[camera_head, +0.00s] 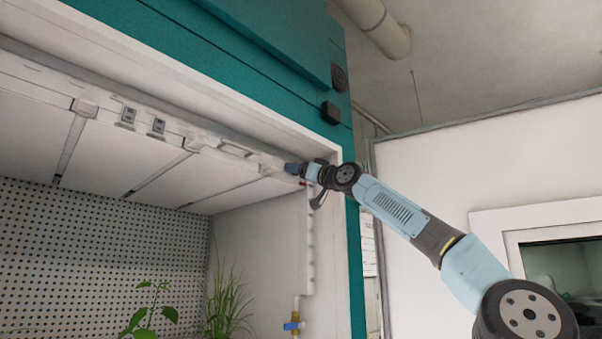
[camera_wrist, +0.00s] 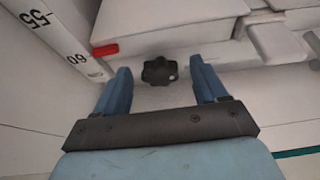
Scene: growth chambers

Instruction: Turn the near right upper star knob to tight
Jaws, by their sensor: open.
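The star knob (camera_wrist: 160,71) is black and lobed, with a small light mark on its right side. It sits on a pale surface in the wrist view, beyond and between the two fingers. My gripper (camera_wrist: 164,82) is open, with blue fingers apart on either side of the knob's line; I see no contact with it. In the head view my gripper (camera_head: 292,168) reaches up to the right end of the chamber's upper front rail, and the knob cannot be made out there.
A red tab (camera_wrist: 105,50) and a numbered scale strip (camera_wrist: 52,38) lie left of the knob. White rail parts (camera_wrist: 275,42) stand to the right. In the head view, plants (camera_head: 228,305) and a blue-handled valve (camera_head: 294,326) are lower in the chamber. The teal frame (camera_head: 270,85) borders the opening.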

